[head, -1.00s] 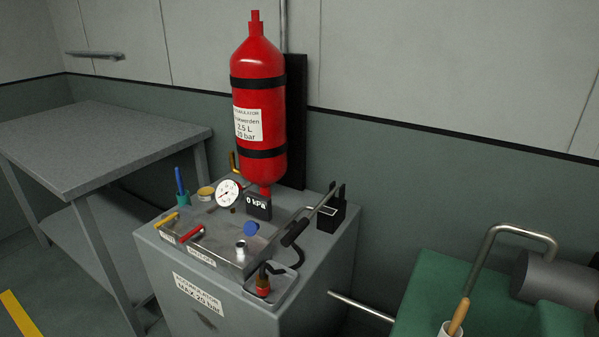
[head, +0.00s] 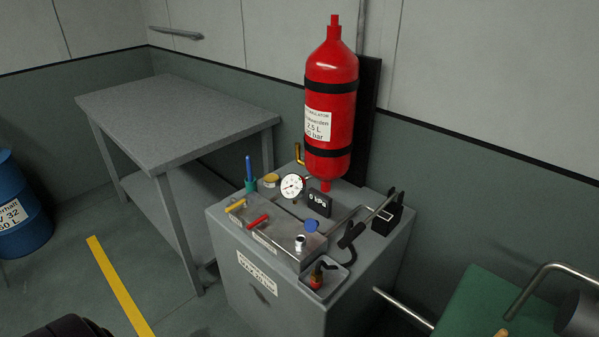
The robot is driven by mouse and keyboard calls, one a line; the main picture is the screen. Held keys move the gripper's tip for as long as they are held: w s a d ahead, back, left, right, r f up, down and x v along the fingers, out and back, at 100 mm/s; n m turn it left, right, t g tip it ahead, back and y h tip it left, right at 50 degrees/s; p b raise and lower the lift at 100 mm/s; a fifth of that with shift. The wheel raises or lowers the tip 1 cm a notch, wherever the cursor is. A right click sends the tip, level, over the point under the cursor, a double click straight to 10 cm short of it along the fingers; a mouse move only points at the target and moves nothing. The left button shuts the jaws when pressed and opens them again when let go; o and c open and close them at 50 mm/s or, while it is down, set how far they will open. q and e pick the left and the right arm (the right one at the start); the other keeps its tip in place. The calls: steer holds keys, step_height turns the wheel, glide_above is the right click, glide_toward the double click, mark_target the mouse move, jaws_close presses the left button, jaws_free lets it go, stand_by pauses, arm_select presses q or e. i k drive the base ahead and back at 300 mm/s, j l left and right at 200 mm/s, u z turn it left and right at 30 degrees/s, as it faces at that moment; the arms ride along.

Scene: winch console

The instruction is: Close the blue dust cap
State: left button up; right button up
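The blue dust cap (head: 311,226) is a small round disc on top of the grey console (head: 268,291). It stands raised just behind a bare metal coupling (head: 300,243), apart from the coupling's open top. A yellow-handled lever (head: 236,206) and a red-handled lever (head: 258,221) lie to the left of it on the metal block. Neither of my grippers shows in the head view.
A red accumulator bottle (head: 331,110) stands behind the panel, with a gauge (head: 292,186) and a kPa display (head: 318,202) before it. A grey table (head: 180,115) is at the left, a blue drum (head: 22,215) at far left. Floor before the console is clear.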

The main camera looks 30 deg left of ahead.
mark_target(311, 225)
steer(key=j+u, duration=0.1)
steer(key=u, duration=0.3)
steer(key=j+u, duration=0.1)
steer(key=u, duration=0.25)
steer(key=j+u, duration=0.1)
steer(key=u, duration=0.3)
